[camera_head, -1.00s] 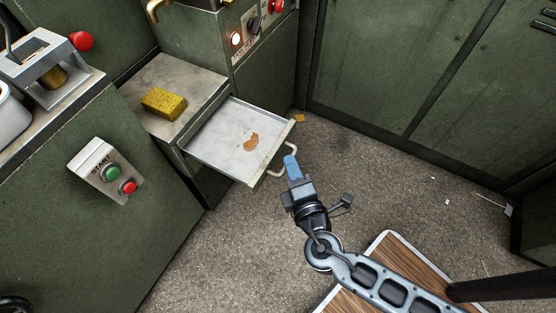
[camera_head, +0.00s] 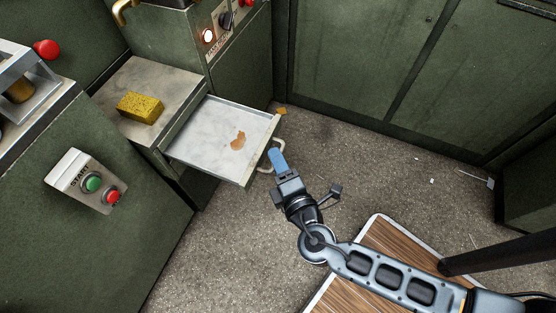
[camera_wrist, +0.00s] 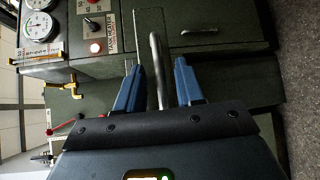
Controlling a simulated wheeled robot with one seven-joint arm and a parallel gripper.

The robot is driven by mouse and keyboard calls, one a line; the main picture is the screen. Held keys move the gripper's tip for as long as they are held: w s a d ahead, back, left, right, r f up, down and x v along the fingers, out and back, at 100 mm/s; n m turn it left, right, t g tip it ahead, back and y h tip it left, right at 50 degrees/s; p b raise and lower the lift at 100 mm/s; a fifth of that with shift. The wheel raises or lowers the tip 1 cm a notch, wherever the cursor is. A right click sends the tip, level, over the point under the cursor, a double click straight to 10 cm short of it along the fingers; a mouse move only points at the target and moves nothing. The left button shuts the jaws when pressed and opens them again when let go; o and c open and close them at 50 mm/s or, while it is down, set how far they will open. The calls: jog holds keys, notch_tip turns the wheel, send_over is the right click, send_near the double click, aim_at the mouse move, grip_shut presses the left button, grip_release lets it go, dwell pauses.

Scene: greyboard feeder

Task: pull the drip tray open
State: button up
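The drip tray (camera_head: 205,132) is a shallow pale metal drawer with a brown stain on its floor. It stands well out of the green cabinet at the centre-left of the head view. Its bent metal handle (camera_head: 280,149) is on the front. My gripper (camera_head: 277,158) is at this handle, its blue fingers reaching it from the front. In the wrist view the handle bar (camera_wrist: 157,70) stands between the two blue fingers of my gripper (camera_wrist: 157,88), with a narrow gap seen on each side. The fingers are open around the bar.
A yellow sponge (camera_head: 140,107) lies on the counter left of the tray. A START box (camera_head: 88,181) with green and red buttons is on the left cabinet. Green cabinets (camera_head: 360,60) close off the back. Bare floor (camera_head: 390,175) is in front of the tray.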

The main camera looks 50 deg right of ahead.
jog(key=v, duration=0.7)
jog(key=shift+s, duration=0.2)
jog(key=shift+a, duration=0.1)
